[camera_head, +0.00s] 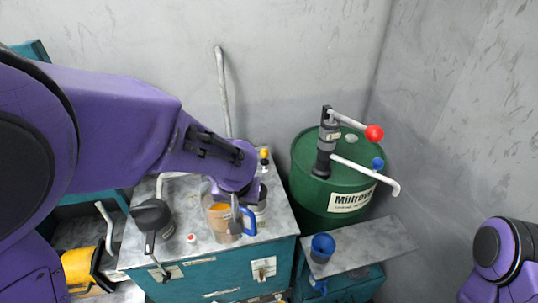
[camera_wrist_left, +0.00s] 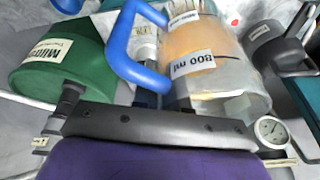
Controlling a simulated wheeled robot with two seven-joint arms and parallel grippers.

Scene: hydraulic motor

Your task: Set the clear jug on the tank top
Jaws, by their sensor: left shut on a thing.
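The clear jug (camera_head: 221,224), with a blue handle and amber contents, is upright over the grey top (camera_head: 184,251) of a teal unit. I cannot tell whether its base touches that top. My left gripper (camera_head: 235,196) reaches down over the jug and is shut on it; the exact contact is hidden. In the left wrist view the jug (camera_wrist_left: 232,84) shows an "800 ml" label, with its blue handle to the left. No label names the tank. My right gripper is out of view; only part of my right arm shows at the right edge.
A green drum (camera_head: 312,191) with a hand pump (camera_head: 327,140) stands to the right. A blue cup (camera_head: 322,247) sits on a lower grey shelf (camera_head: 372,248). A dark funnel-like item (camera_head: 152,215) lies left of the jug. A pale pipe (camera_head: 222,90) rises behind.

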